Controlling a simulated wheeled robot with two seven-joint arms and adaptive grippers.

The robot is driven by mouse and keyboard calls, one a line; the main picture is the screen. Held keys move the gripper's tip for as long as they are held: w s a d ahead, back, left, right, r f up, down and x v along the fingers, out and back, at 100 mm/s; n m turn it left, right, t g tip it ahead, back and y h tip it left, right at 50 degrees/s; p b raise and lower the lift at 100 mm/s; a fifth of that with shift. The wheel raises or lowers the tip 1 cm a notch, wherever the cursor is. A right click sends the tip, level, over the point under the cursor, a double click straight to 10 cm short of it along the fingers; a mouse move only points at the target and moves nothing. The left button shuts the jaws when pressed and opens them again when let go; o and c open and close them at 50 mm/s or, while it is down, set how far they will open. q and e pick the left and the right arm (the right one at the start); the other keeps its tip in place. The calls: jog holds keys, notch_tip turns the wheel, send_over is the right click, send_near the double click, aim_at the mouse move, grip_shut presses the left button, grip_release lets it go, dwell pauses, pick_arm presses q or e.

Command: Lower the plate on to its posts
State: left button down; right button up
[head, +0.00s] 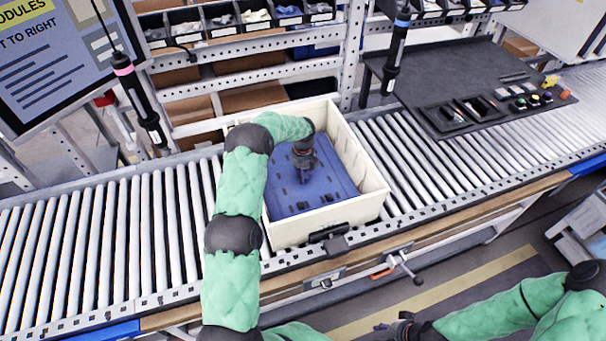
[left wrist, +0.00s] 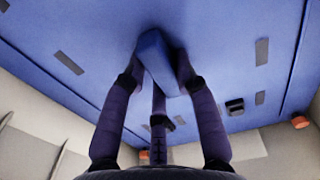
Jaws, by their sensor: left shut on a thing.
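The blue plate (head: 337,188) with dark slots is inside the cream crate (head: 325,230). My left gripper (head: 304,176) reaches down over it. In the left wrist view, its fingers (left wrist: 158,75) are shut around the plate's raised blue handle (left wrist: 152,50). The plate (left wrist: 215,40) fills much of that view, and a pale gap shows between its edge and the crate wall. Orange-red round pieces (left wrist: 300,122) show at that edge; I cannot tell whether the plate touches them. My right gripper (head: 398,328) is low in the head view, away from the crate, its fingers unclear.
The crate stands on a roller conveyor (head: 110,230). Two hanging tools, one with a pink band (head: 140,100) and one with a blue band (head: 397,50), flank it. A dark tray board (head: 480,85) lies to the right. Part bins (head: 225,25) stand behind.

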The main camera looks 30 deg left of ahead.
pick_arm(q)
jog(key=shift+w+a+r, duration=0.1)
jog(key=shift+w+r, duration=0.05)
jog(key=shift+r, duration=0.1)
jog(key=c, duration=0.9)
grip_release()
jog(key=shift+f, duration=0.15)
notch_tip(320, 180, up, 12)
jog(key=shift+r, duration=0.1)
notch_tip(320, 180, up, 12)
jog(key=p, duration=0.8)
jog(key=shift+p, duration=0.4)
